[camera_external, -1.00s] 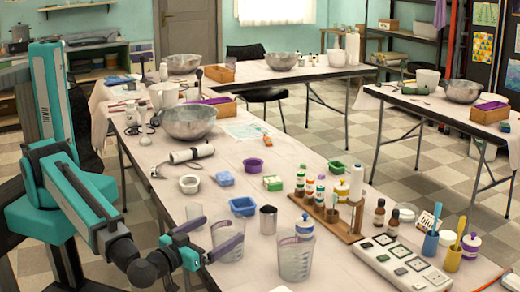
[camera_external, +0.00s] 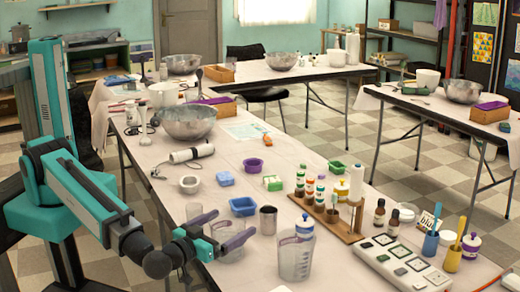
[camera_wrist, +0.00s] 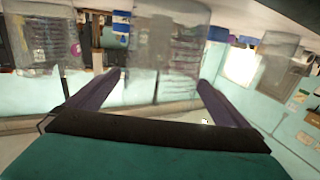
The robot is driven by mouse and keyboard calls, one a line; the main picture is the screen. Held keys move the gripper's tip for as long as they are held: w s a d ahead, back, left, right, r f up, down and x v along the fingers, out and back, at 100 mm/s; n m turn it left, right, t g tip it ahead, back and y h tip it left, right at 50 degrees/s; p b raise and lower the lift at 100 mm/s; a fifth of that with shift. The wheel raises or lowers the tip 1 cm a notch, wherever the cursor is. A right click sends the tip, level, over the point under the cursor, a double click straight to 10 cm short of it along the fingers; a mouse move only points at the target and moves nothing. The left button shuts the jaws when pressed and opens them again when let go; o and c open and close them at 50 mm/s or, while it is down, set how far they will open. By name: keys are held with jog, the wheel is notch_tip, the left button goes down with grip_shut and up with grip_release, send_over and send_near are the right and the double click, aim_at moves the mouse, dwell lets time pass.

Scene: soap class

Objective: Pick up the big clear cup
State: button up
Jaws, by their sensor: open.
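Three clear cups stand near the front of the table. The biggest-looking one, a tall cup with faint markings (camera_external: 294,260), is rightmost. A middle cup (camera_external: 225,231) and a smaller one at the left (camera_external: 194,212) stand by my gripper (camera_external: 236,221). My gripper is open, low over the front left edge, and its purple fingers overlap the middle cup in the external view. In the wrist view, which looks upside down, a marked clear cup (camera_wrist: 170,45) appears between and beyond the open fingers (camera_wrist: 160,77). I cannot tell whether they touch it. Two other clear cups flank it.
A white bottle with a blue cap (camera_external: 305,226) stands just behind the biggest cup.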

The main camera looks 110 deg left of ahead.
aim_at(239, 217)
jog(key=shift+p+x, duration=0.5)
jog(key=shift+x, duration=1.5)
jog(key=shift+c, duration=0.3)
jog(key=c, duration=1.3)
jog(key=shift+r, duration=0.2)
jog(key=s+r, duration=0.1)
jog(key=s+r+p, duration=0.1)
jog(key=r+p, duration=0.1)
jog(key=shift+s+d+r, duration=0.25)
jog(key=shift+s+r, duration=0.15)
jog(key=p, duration=0.3)
jog(key=shift+s, duration=0.35)
